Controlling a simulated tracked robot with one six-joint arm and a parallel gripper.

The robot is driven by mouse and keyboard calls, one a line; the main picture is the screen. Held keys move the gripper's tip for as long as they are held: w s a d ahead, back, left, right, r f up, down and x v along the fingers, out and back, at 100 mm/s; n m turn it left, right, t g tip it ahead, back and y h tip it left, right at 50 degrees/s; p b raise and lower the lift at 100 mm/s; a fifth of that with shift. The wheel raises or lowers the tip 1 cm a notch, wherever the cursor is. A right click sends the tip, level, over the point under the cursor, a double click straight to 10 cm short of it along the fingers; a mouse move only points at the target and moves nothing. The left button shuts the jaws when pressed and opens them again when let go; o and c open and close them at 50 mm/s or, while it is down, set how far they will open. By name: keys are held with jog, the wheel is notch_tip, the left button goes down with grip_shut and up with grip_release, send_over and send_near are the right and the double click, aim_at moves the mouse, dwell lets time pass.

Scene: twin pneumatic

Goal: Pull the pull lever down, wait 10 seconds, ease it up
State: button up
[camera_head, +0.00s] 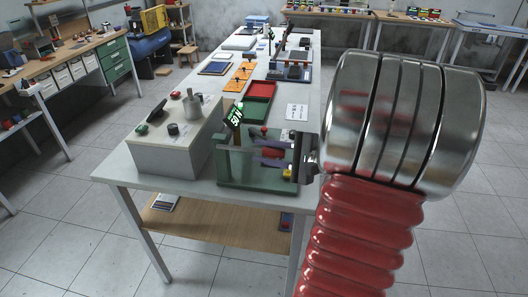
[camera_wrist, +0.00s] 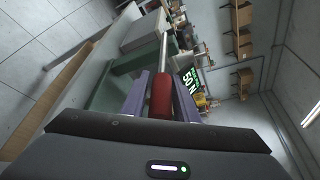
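The pull lever shows in the wrist view as a pale metal rod with a red grip (camera_wrist: 161,97). The rod runs up the picture from the grip towards a green stand. My gripper (camera_wrist: 163,85) has its two purple fingers on either side of the red grip. Whether both fingers press on it cannot be told. In the head view, my gripper (camera_head: 272,158) is at the green stand (camera_head: 228,170) on the bench's near right corner, with a bit of red between its fingers. A black display reading 50 N (camera_head: 235,117) stands on top of the stand; it also shows in the wrist view (camera_wrist: 190,81).
The white bench (camera_head: 150,190) also carries a grey control box (camera_head: 165,155) with knobs, left of the stand. Red and green trays (camera_head: 258,91), an orange board and other fixtures lie farther back. My arm covers the space right of the stand. The floor at left is clear.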

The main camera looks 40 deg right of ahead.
grip_shut()
jog(key=shift+f, duration=0.1)
